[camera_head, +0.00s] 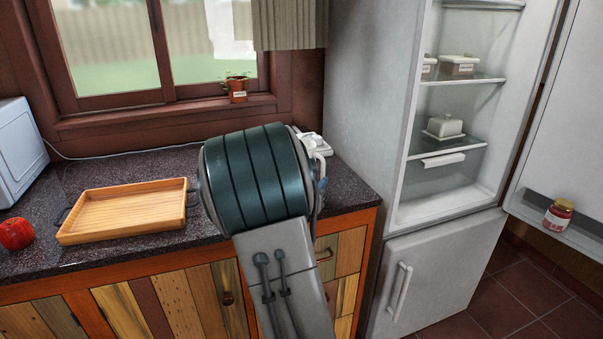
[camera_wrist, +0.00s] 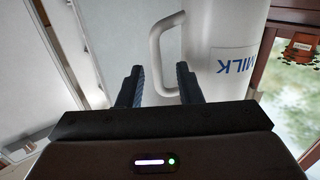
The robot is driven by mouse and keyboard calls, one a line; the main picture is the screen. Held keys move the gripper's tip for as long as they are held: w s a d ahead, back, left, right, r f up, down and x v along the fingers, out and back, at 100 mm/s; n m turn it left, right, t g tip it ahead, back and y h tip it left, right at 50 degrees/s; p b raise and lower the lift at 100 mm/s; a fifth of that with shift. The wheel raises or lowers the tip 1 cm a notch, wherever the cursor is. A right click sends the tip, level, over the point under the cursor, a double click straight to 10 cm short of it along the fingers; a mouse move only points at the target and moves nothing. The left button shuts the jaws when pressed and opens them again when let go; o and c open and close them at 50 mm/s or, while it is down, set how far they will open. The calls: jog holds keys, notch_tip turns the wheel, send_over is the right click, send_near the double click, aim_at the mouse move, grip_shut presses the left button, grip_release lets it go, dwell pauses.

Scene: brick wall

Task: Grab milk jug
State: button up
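The white milk jug (camera_wrist: 215,35) with blue MILK lettering fills the upper middle of the wrist view. Its looped handle (camera_wrist: 155,50) is on the left side of the jug. My gripper (camera_wrist: 160,68) is open, with its two dark fingers apart. The handle's lower part appears in line with the gap between the fingers. I cannot tell whether the fingers touch it. In the head view my arm hides my gripper and most of the jug. White parts show just right of my arm, but I cannot tell which belong to the jug.
A wooden tray (camera_head: 68,231), a red apple-like item (camera_head: 16,233) and a white appliance (camera_head: 18,150) are on the counter at left. A potted plant (camera_head: 238,91) stands on the windowsill. The open fridge (camera_head: 358,110) stands right of the counter, with a jar (camera_head: 558,215) in its door.

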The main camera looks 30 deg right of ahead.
aim_at(322, 176)
jog(key=x, duration=0.4)
jog(key=shift+d+f, duration=0.3)
jog(key=shift+d, duration=0.15)
grip_shut()
jog(key=shift+r, duration=0.2)
